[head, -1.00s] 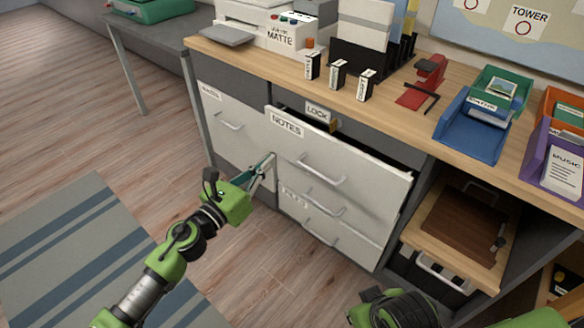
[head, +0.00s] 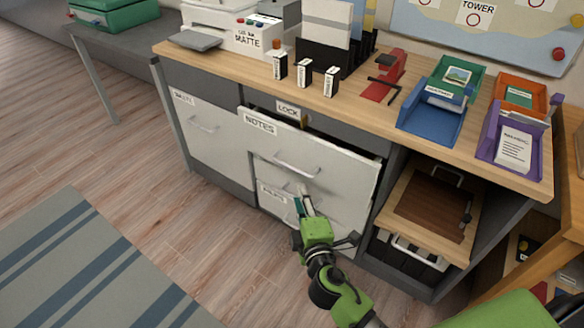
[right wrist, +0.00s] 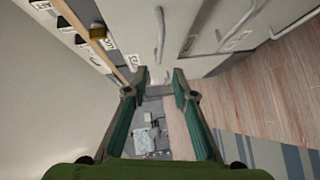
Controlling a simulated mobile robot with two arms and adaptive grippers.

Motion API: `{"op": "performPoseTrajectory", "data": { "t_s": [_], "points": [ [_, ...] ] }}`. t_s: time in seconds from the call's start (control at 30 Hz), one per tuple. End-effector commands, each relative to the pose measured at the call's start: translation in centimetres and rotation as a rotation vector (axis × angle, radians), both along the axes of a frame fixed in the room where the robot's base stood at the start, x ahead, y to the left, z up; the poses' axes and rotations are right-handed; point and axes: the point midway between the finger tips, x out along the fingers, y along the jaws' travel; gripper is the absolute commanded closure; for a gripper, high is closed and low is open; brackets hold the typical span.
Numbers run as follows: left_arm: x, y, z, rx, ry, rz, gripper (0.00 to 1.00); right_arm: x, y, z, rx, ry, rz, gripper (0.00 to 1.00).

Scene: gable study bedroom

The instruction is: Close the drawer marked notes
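The drawer marked NOTES (head: 328,162) is the wide white top drawer in the middle of the cabinet. It stands partly pulled out, with a dark gap behind its front. Its bar handle (head: 297,168) is level. In the right wrist view its front (right wrist: 143,25) is at the top, turned sideways. My right gripper (head: 304,203) is below that handle, in front of the lower drawer fronts. In the right wrist view its fingers (right wrist: 159,82) are apart with nothing between them. My left gripper is out of view.
Lower drawers (head: 274,192) sit beneath, and a white drawer (head: 215,130) is at the left. A brass lock stands by the LOCK label (head: 288,109) above the drawer. A wooden pull-out tray (head: 412,226) juts out at the right. Floor in front is clear.

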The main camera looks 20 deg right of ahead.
Motion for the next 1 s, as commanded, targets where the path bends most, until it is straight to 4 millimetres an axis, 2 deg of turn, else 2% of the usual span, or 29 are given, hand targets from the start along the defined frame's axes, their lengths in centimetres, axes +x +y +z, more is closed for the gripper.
{"op": "performPoseTrajectory", "data": {
  "t_s": [0.17,0.37,0.5,0.7,0.83,1.0],
  "points": [
    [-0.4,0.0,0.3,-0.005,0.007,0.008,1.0,1.8,-0.1,-0.1,-0.006,-0.005,0.005,0.75],
    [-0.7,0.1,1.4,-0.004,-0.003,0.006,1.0,5.7,-0.6,-0.7,-0.005,-0.006,0.003,0.75],
    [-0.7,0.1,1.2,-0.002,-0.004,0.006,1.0,8.6,-0.9,-1.2,-0.004,-0.004,0.002,0.75],
    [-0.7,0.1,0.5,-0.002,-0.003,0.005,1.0,11.8,-1.2,-1.8,-0.003,-0.002,0.002,0.75],
    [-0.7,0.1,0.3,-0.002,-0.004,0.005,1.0,13.0,-1.4,-1.9,-0.003,-0.002,0.002,0.75],
    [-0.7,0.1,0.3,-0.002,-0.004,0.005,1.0,13.5,-1.5,-2.0,-0.002,-0.001,0.002,0.75]
  ]
}}
